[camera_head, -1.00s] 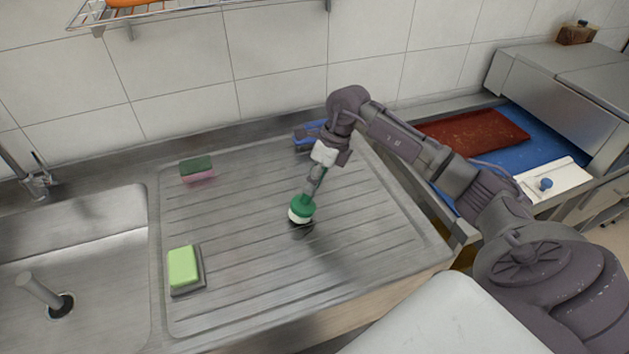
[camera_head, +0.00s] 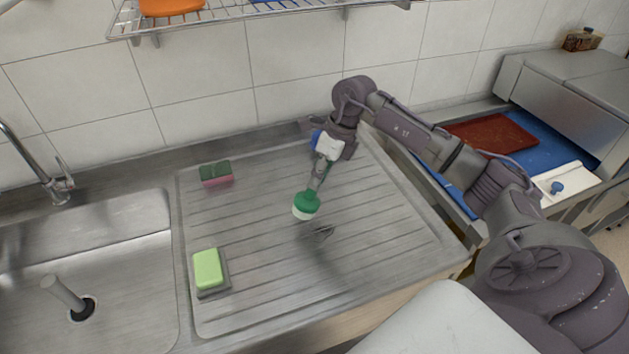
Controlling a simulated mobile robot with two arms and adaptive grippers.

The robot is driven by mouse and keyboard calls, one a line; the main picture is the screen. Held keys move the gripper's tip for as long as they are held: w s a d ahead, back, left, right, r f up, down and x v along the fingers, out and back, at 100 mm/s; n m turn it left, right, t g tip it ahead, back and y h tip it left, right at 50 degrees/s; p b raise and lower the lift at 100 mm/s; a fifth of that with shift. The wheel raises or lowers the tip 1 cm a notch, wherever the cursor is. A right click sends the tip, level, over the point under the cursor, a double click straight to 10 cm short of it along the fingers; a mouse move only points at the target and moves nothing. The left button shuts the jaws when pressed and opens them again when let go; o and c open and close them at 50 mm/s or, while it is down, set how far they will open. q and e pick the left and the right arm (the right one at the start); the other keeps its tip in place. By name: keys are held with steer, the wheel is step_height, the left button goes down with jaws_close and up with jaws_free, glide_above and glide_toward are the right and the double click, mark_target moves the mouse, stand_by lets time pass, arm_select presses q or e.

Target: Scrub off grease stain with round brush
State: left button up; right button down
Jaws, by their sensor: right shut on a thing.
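My right gripper (camera_head: 318,176) is shut on a round brush (camera_head: 306,205) with a green top and white bristles. The brush hangs with its bristles down over the ribbed steel drainboard (camera_head: 250,240) and appears raised a little above it. A small dark grease stain (camera_head: 323,231) lies on the drainboard just right of and below the brush head in the picture. The brush does not cover the stain. My left gripper is not in view.
A green and pink sponge (camera_head: 216,173) lies at the back left of the drainboard. A light green sponge on a dark pad (camera_head: 209,270) lies at its front left. A sink (camera_head: 120,232) is at the left, a wire shelf (camera_head: 240,14) above, a red board (camera_head: 490,134) at right.

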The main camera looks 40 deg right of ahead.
step_height(320, 180, up, 3)
steer(key=shift+w+a+f+p, duration=0.1)
steer(key=shift+a+p, duration=0.05)
steer(key=shift+p, duration=0.45)
steer(key=shift+r, duration=0.5)
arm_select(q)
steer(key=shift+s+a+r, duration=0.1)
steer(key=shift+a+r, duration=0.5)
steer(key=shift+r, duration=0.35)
